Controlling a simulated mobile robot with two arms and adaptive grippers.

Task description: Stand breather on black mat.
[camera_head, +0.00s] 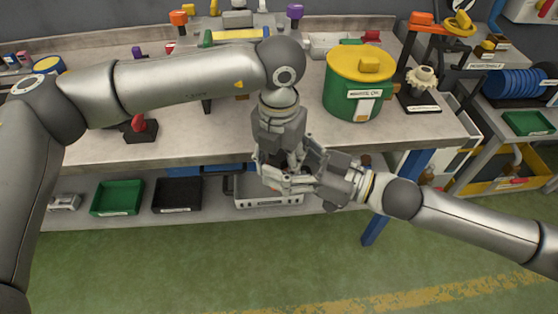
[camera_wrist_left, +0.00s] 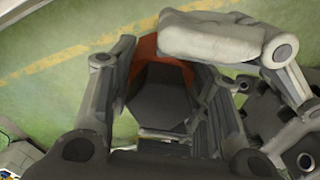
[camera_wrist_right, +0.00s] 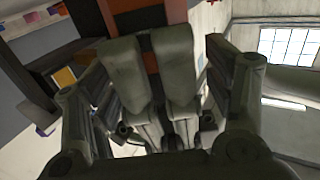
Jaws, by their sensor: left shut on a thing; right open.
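My left gripper (camera_head: 285,178) hangs in front of the workbench's front edge. It is shut on a dark grey faceted piece (camera_wrist_left: 160,98) with an orange-red part behind it, probably the breather. An orange-red and dark piece (camera_wrist_right: 145,30) also shows behind the fingers in the right wrist view. My right gripper (camera_head: 328,172) comes in from the right, close against the left one. It is open, with its fingers near the held piece; contact cannot be told. The grippers hide the piece in the head view. I cannot identify the black mat with certainty.
A green pot with a yellow lid (camera_head: 358,100) stands on the workbench (camera_head: 230,145). A pale gear (camera_head: 421,82) is to its right. A red-knobbed black item (camera_head: 139,128) sits at left. Below are a green tray (camera_head: 118,197) and a black tray (camera_head: 178,195).

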